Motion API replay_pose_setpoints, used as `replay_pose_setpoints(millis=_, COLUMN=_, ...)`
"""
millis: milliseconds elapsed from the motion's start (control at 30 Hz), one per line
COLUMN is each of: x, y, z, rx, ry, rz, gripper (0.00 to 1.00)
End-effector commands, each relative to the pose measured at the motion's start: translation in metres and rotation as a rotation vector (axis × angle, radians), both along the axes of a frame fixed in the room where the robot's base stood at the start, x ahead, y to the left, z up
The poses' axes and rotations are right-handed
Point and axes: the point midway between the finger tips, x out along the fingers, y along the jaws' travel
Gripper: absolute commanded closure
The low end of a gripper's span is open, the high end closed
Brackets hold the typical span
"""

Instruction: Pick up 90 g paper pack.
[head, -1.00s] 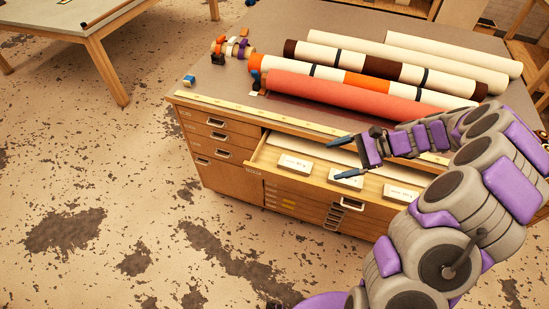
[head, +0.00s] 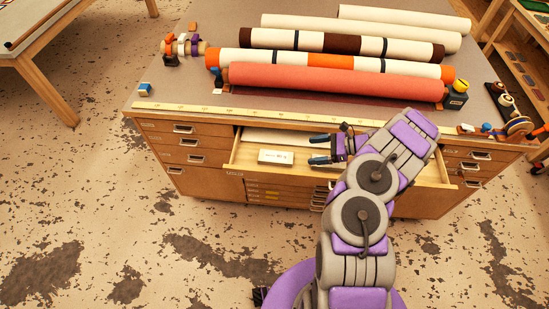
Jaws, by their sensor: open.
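One white paper pack (head: 276,157) lies at the left in the open drawer (head: 250,176); its label is too small to read. My gripper (head: 319,149) is open and empty, over the middle of the drawer, to the right of this pack and apart from it. Its two dark blue fingers point left. My arm hides the right part of the drawer, so other packs there are not visible now. A pale sheet (head: 272,137) lies at the back of the drawer.
The drawer belongs to a wooden cabinet (head: 200,187). On its top lie a salmon roll (head: 330,82), an orange-and-white roll (head: 285,62) and further rolls. A yellow ruler (head: 230,112) runs along the front edge. A tape rack (head: 185,47) stands at the back left. The floor in front is clear.

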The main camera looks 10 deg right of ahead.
Motion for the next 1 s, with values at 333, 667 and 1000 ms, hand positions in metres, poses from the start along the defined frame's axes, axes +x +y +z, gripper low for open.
replay_pose_setpoints(millis=333, x=0.02, y=0.075, z=-0.023, rx=-0.016, ry=-0.002, rz=0.004, gripper=0.11)
replay_pose_setpoints(millis=667, x=0.025, y=0.079, z=-0.034, rx=-0.003, ry=-0.001, rz=0.001, gripper=0.11)
replay_pose_setpoints(millis=1000, x=0.036, y=0.126, z=-0.058, rx=-0.013, ry=0.006, rz=0.005, gripper=0.11)
